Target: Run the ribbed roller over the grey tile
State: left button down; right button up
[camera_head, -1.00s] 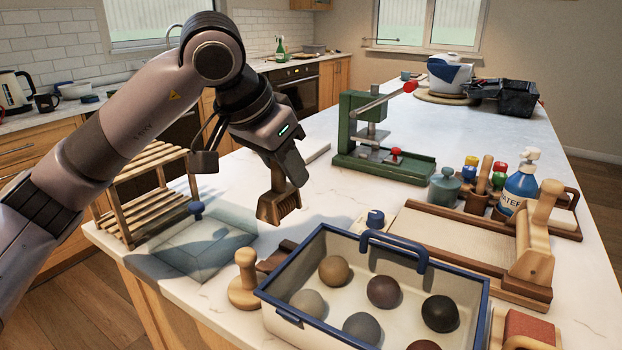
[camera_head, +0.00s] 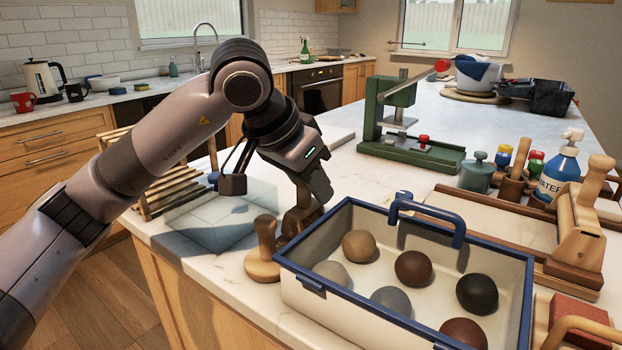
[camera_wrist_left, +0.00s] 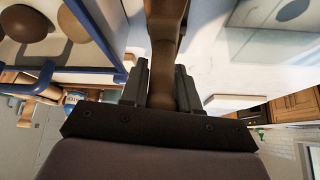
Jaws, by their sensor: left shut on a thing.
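My left gripper (camera_head: 305,190) is shut on a brown wooden tool, which looks like the ribbed roller (camera_head: 298,218). It is low over the worktop, between the wooden stamp and the tray's left wall. In the left wrist view its brown handle (camera_wrist_left: 165,40) runs between the fingers (camera_wrist_left: 160,85). I cannot tell whether the tool's lower end touches anything. A flat blue-grey, partly see-through slab (camera_head: 212,222), probably the grey tile, lies to the left near the counter edge. The tool is apart from it. My right gripper is out of view.
A white, blue-rimmed tray (camera_head: 527,300) of clay balls stands just right of my gripper. A wooden stamp (camera_head: 264,255) is close in front. A slatted rack (camera_head: 170,185) stands left, a green press (camera_head: 395,125) behind.

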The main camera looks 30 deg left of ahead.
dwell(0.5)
pick_arm(q)
jog(key=c, duration=0.8)
grip_release()
jog(key=shift+o, duration=0.2)
jog(key=v, duration=0.6)
jog(key=shift+r+p, duration=0.2)
jog(key=shift+p, duration=0.2)
jog(key=shift+s+r, duration=0.25)
jog(key=shift+a, duration=0.1)
